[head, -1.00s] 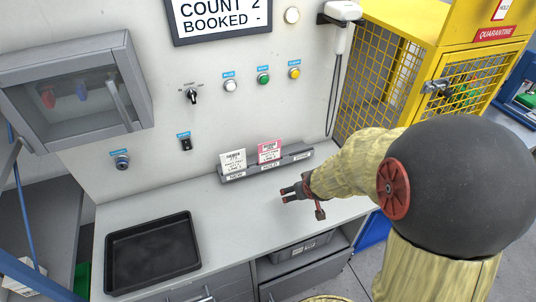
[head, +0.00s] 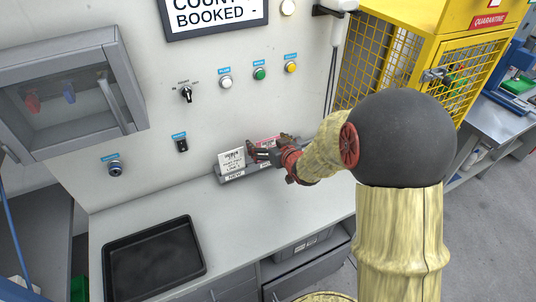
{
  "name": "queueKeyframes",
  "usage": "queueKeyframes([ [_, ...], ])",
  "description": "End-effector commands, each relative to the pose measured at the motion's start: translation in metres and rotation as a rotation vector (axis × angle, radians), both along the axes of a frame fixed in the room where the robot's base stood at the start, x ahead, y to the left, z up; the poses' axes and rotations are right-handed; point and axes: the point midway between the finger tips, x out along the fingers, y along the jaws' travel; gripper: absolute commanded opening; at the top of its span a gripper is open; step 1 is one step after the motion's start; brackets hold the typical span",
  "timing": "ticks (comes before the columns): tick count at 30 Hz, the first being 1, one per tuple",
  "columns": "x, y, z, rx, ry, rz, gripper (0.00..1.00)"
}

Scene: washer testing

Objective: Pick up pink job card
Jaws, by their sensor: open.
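The pink job card (head: 268,141) stands in the grey card holder (head: 221,178) at the back of the counter, partly hidden behind my gripper. My gripper (head: 254,153) is open, with its fingers right in front of the pink card, pointing left. I cannot tell whether the fingers touch the card or have it between them. A white job card (head: 231,162) stands upright in the holder just left of the fingertips, in the slot labelled NEW.
A black tray (head: 153,258) lies on the counter (head: 240,215) at the front left. A wall panel with buttons and a selector knob (head: 186,94) rises behind the holder. A yellow mesh quarantine cage (head: 395,75) stands at the right. The middle of the counter is clear.

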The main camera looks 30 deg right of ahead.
Motion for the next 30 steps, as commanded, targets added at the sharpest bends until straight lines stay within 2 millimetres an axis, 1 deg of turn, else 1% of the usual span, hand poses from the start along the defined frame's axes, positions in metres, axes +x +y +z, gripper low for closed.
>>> queueKeyframes([
  [1,0.009,0.001,-0.004,0.0,0.0,0.002,0.89],
  [3,0.018,0.001,-0.008,0.001,0.002,0.002,0.89],
  [6,0.026,0.001,-0.011,-0.001,0.002,0.001,0.89],
  [9,0.03,0.001,-0.011,-0.001,0.002,0.0,0.89],
  [15,0.03,0.0,-0.01,-0.001,0.001,0.0,0.89],
  [30,0.029,0.0,-0.01,-0.001,0.002,0.0,0.61],
])
